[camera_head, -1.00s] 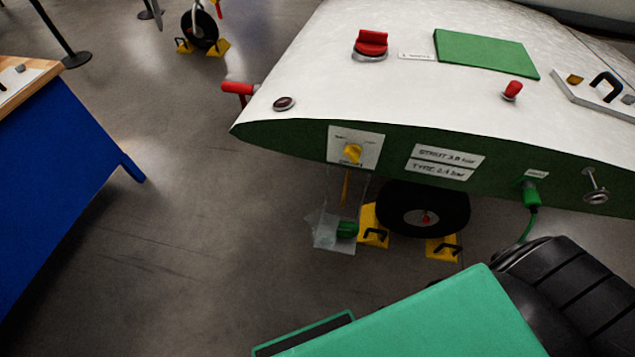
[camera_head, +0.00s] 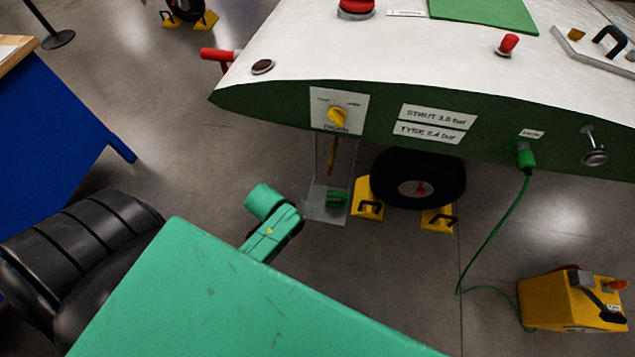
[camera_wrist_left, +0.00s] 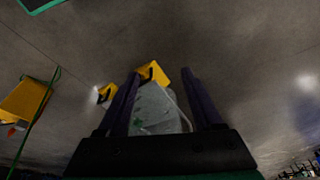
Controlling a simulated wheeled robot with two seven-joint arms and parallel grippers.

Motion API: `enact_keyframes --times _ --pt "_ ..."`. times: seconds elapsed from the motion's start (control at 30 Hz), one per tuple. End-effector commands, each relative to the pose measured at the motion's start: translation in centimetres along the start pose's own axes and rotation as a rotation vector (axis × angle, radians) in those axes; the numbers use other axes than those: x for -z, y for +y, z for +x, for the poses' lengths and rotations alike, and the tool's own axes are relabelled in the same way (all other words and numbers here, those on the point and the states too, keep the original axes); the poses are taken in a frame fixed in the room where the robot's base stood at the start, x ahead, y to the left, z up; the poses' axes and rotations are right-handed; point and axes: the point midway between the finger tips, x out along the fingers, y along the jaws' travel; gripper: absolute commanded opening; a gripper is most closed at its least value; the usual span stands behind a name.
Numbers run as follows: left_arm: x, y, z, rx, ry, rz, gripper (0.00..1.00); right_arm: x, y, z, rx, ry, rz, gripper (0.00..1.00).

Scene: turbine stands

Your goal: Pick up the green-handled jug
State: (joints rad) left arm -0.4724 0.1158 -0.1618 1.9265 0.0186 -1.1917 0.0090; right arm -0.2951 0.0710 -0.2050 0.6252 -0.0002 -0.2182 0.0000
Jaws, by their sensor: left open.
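The jug (camera_head: 326,204) is a clear container with a green handle (camera_head: 337,199). It stands on the floor under the aircraft's yellow drain knob, left of the wheel. In the left wrist view the pale, see-through jug (camera_wrist_left: 158,108) appears between the two dark fingers, with small green patches on it. My left gripper (camera_wrist_left: 163,92) is open, and I see no contact with the jug. In the head view my green arm links reach toward the jug from the lower left; the fingers cannot be made out there. My right gripper is not in view.
Yellow chocks (camera_head: 367,198) flank the black wheel (camera_head: 417,180) just right of the jug. The aircraft wing (camera_head: 300,105) overhangs it. A yellow unit (camera_head: 568,302) with a green cable stands at lower right. A blue bench (camera_head: 55,130) is at left.

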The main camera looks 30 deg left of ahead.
Motion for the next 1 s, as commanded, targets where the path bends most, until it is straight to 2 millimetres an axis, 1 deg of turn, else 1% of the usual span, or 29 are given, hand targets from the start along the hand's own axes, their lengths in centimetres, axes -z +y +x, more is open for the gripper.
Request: enact_keyframes --times 0.03,0.17,0.2,0.27,0.3,0.33,0.5,0.6,0.7,0.77,0.83,0.9,1.0 --pt "0.7 0.0 -1.4 0.000 0.013 0.000 0.67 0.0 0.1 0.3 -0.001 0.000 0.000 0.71" --pt "2.5 0.3 -5.5 -0.007 0.038 0.005 0.67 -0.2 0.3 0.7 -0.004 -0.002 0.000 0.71" --pt "3.1 0.6 -6.8 -0.014 0.048 0.010 0.67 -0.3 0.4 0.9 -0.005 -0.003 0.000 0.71" --pt "4.4 1.5 -8.8 -0.040 0.066 0.026 0.67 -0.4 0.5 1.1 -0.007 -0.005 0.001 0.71" --pt "5.8 2.8 -9.9 -0.071 0.079 0.049 0.67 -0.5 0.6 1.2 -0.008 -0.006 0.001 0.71" --pt "6.5 3.5 -10.3 -0.090 0.082 0.065 0.67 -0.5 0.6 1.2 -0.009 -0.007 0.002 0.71" --pt "10.1 7.8 -10.9 -0.182 0.073 0.165 0.67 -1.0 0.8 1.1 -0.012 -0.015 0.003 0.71" --pt "11.9 10.0 -10.9 -0.217 0.049 0.233 0.67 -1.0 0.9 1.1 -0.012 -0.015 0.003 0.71" --pt "13.4 11.7 -10.9 -0.229 0.006 0.303 0.67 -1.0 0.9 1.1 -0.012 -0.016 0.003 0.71" --pt "14.3 12.2 -10.8 -0.220 -0.031 0.345 0.67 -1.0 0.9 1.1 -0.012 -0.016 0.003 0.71" --pt "15.2 12.2 -10.8 -0.190 -0.087 0.387 0.67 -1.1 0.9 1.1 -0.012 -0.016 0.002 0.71" --pt "16.1 11.3 -10.7 -0.141 -0.149 0.412 0.67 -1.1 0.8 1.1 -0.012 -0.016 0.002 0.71" --pt "16.9 9.8 -10.9 -0.081 -0.217 0.416 0.67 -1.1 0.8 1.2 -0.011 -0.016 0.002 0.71"
